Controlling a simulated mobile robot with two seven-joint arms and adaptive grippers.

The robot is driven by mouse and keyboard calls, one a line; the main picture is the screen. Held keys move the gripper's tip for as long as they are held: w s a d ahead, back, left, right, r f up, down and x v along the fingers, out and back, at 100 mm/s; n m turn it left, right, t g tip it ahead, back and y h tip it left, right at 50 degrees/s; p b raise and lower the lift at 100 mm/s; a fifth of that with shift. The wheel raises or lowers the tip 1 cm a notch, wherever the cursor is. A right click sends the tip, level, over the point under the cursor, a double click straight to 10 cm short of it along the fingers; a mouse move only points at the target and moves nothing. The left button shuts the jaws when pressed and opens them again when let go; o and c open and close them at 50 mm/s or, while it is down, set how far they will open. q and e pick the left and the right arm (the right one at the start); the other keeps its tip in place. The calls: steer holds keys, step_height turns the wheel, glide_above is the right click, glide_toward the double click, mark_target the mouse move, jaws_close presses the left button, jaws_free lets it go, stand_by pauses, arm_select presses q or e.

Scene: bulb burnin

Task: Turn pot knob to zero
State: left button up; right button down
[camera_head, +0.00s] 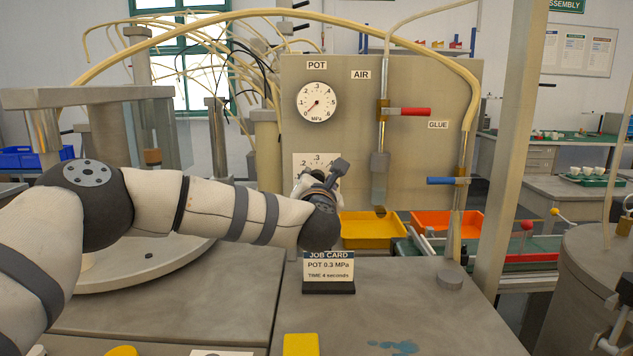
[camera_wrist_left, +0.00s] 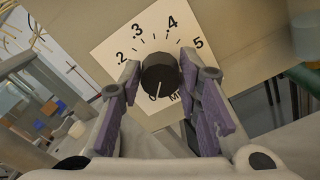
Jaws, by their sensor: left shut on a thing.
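The black pot knob (camera_wrist_left: 160,72) sits on a white dial plate (camera_wrist_left: 118,50) with printed numbers, seen in the left wrist view. Its white pointer line faces the low end of the scale, near the 0. My left gripper (camera_wrist_left: 161,82) is shut on the knob, with one purple-padded finger on each side. In the head view my left gripper (camera_head: 318,186) covers the knob and most of the dial plate (camera_head: 303,160). Above it, the round POT gauge (camera_head: 324,93) has a red needle pointing to the lower left, near 0. My right gripper is not in view.
The job card (camera_head: 329,268) stands on the bench below my gripper and reads POT 0.3 MPa, TIME 4 seconds. Right of the dial are the red AIR lever (camera_head: 413,111) and blue GLUE lever (camera_head: 441,181). Yellow (camera_head: 369,230) and orange (camera_head: 440,222) bins lie behind.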

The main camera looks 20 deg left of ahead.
arm_select(q)
steer(key=shift+r, duration=0.1)
steer(key=o, duration=1.1)
steer(key=shift+o, duration=0.2)
steer(key=v, duration=1.2)
